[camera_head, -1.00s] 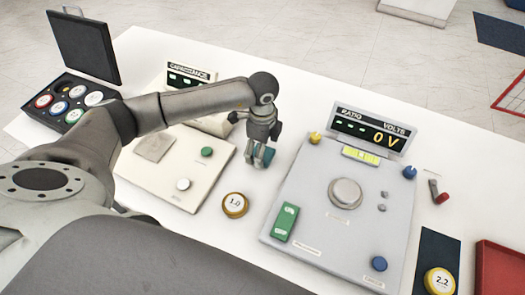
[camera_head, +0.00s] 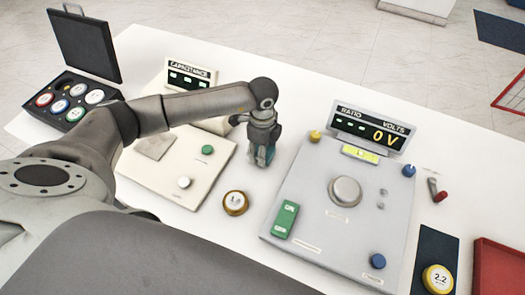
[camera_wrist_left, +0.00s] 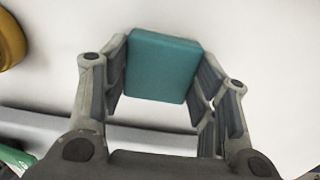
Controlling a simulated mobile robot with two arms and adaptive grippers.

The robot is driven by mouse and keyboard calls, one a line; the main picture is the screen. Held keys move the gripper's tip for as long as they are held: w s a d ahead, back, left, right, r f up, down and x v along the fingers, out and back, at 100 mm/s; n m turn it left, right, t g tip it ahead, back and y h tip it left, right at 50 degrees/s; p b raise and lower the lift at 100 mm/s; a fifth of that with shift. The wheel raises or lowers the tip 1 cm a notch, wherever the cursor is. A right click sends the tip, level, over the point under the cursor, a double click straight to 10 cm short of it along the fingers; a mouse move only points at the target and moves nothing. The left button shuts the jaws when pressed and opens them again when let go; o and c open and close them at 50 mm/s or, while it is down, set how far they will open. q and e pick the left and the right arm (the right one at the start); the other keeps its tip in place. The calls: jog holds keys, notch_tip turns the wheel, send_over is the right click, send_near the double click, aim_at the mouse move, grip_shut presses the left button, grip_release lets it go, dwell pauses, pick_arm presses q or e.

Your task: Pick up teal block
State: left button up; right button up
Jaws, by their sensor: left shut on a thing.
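The teal block (camera_wrist_left: 162,66) is between the finger pads of my left gripper (camera_wrist_left: 162,85) in the left wrist view, with a pad against each side. In the head view the left gripper (camera_head: 262,160) points down at the white table between the two instrument panels. Only a small part of the teal block (camera_head: 267,154) shows there, mostly hidden by the fingers. The left gripper is shut on the block. I cannot tell whether the block touches the table. My right gripper is not in view.
A beige capacitance panel (camera_head: 165,185) lies left of the gripper, and a grey ratio panel (camera_head: 325,215) right of it. A yellow 1.0 disc (camera_head: 235,203) sits on the table nearby. An open black case (camera_head: 75,125) holds several discs. A red tray (camera_head: 498,262) is at the right.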

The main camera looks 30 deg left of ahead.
pick_arm(q)
jog(key=shift+r+b, duration=0.55)
jog(key=shift+b, duration=0.05)
jog(key=s+d+r+b, duration=0.4)
jog(key=s+d+r, duration=0.3)
jog(key=s+r, duration=0.5)
jog(key=shift+b, duration=0.4)
jog(key=shift+d, duration=0.1)
